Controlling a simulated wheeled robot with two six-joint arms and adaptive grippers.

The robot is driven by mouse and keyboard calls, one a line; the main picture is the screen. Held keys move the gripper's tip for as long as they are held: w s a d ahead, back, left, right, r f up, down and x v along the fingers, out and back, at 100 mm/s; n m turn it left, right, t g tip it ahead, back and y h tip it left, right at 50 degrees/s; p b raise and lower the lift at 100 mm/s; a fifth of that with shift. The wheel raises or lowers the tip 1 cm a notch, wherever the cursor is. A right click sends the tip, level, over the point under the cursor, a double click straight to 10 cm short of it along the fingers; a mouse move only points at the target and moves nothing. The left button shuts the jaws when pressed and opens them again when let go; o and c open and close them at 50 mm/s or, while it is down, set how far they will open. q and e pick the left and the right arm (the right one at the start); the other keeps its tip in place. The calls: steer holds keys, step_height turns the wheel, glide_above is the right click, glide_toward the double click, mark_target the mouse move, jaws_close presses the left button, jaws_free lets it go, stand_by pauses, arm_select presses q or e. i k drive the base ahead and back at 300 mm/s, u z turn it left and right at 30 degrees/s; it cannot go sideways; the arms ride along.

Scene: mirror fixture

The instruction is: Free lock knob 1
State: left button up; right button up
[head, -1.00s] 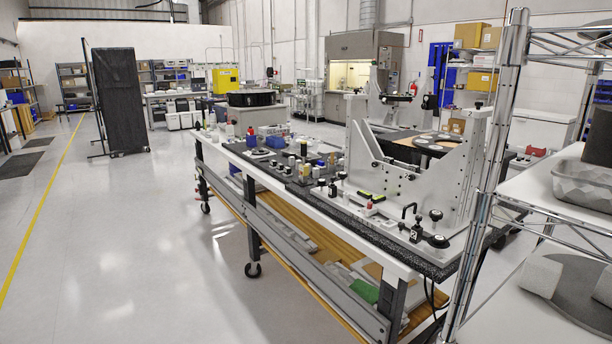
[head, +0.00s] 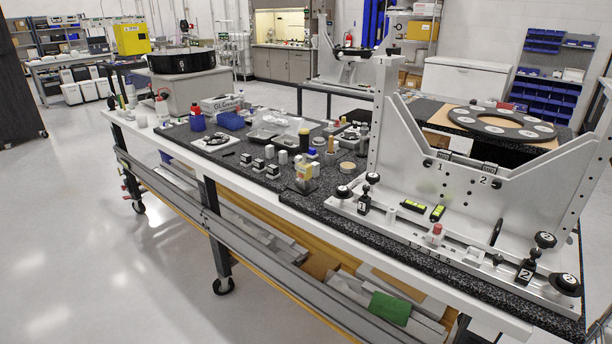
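The mirror fixture (head: 480,190) is a pale metal frame standing on the granite-topped bench. At the left end of its base, a small black block marked 1 (head: 364,205) stands upright, with a round black knob with a white top (head: 343,191) beside it and another black knob (head: 372,178) just above. I cannot tell for certain which of these is lock knob 1. At the right end, a black block marked 2 (head: 526,272) stands near two black knobs marked 2 (head: 545,240), (head: 566,284). Neither gripper is in view.
The bench's white front edge (head: 270,206) runs diagonally, with open floor (head: 90,240) to its left. Small parts and bottles crowd the granite top (head: 330,215). A dark ring (head: 503,124) lies behind.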

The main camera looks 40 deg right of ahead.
mark_target(342, 193)
steer(key=i, duration=0.85)
steer(key=z, duration=2.65)
